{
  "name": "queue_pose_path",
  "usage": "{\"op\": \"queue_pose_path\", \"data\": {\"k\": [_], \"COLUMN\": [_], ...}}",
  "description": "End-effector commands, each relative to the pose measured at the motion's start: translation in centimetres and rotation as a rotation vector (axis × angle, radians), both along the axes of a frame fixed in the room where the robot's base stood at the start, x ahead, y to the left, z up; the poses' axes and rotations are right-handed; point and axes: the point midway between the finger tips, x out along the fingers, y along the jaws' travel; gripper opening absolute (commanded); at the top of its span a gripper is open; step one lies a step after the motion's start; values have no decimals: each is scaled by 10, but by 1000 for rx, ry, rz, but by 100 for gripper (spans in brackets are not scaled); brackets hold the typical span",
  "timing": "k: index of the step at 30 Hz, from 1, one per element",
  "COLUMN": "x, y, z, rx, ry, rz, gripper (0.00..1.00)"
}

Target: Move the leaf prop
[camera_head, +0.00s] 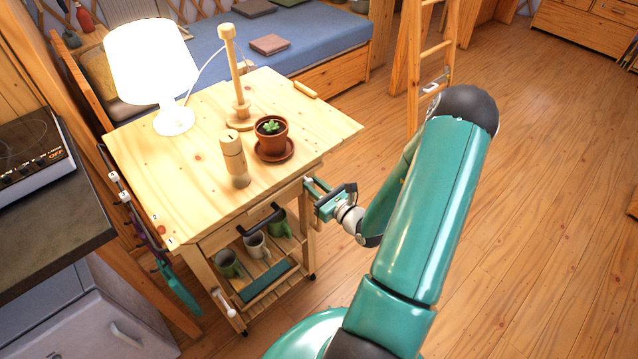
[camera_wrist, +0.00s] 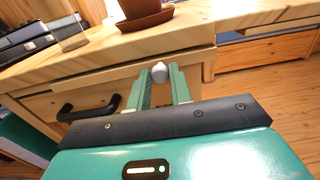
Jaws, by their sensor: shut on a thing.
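The wooden cart's top (camera_head: 190,190) has a leaf (camera_head: 325,125) on its right side, which looks about level with it. A pale rounded knob, seemingly the end of the leaf prop (camera_wrist: 160,72), sits just below the top's edge in the wrist view. It shows small in the head view (camera_head: 309,181). My gripper (camera_head: 313,188) is at the cart's front right corner, under the edge. In the wrist view its two green fingers (camera_wrist: 161,78) stand on either side of the knob, shut on it. The rest of the prop is hidden under the top.
A potted plant on a saucer (camera_head: 274,153), a pepper mill (camera_head: 234,158), a wooden stand (camera_head: 238,85) and a lamp (camera_head: 155,70) stand on the top. A dark drawer handle (camera_wrist: 88,108) is left of my gripper. Mugs (camera_head: 255,245) sit on the shelf below. Floor to the right is clear.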

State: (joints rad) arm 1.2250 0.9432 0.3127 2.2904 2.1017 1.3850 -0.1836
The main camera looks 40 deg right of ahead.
Motion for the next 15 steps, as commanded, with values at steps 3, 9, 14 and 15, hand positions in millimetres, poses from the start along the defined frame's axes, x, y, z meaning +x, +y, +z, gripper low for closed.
{"op": "queue_pose_path", "data": {"k": [3,9,14,15], "x": [0,0,0,0], "y": [3,6,7,7], "z": [0,0,0,0], "rx": [0,1,2,3], "ry": [0,-1,0,0], "rz": [1,3,6,7], "gripper": [0,0,0,0]}}
